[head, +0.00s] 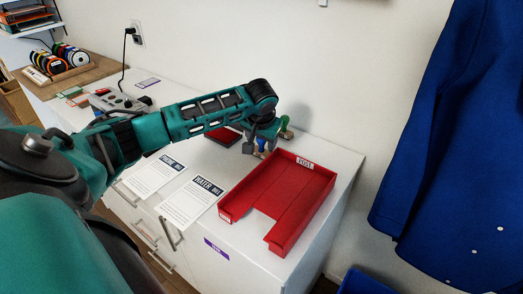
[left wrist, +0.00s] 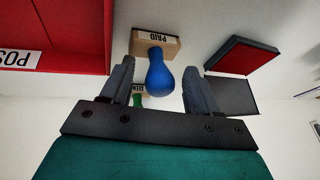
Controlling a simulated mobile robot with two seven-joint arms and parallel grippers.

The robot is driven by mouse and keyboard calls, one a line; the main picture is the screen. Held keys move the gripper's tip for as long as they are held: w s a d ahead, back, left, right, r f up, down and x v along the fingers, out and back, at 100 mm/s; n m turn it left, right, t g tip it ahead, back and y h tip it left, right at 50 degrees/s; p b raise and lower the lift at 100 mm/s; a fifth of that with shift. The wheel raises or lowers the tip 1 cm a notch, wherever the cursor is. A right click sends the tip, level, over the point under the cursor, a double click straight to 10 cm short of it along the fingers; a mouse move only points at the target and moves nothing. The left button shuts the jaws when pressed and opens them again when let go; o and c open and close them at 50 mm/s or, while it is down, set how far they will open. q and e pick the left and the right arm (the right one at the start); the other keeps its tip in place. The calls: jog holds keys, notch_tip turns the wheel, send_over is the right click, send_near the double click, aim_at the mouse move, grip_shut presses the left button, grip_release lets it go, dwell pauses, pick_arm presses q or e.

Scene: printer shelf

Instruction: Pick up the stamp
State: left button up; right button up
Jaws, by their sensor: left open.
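A stamp with a rounded blue handle (left wrist: 159,77) and a wooden block labelled PAID (left wrist: 155,42) shows in the left wrist view. My left gripper (left wrist: 159,70) is open, with one finger on each side of the blue handle in that view; I cannot tell whether either finger touches it. In the head view my left gripper (head: 257,146) is low over the white cabinet top, at the blue stamp (head: 262,145), which it partly hides. My right gripper is not in view.
A red tray labelled POST (head: 325,192) lies right beside the gripper. An open ink pad (left wrist: 240,60) is on the other side. Two printed sheets (head: 190,201) lie in front on the cabinet top (head: 215,232). The wall (head: 330,95) is close behind.

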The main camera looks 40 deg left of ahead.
pick_arm(q)
grip_shut()
dwell(0.6)
jog(key=shift+r, duration=0.1)
notch_tip(320, 180, up, 20)
jog(key=p, duration=0.3)
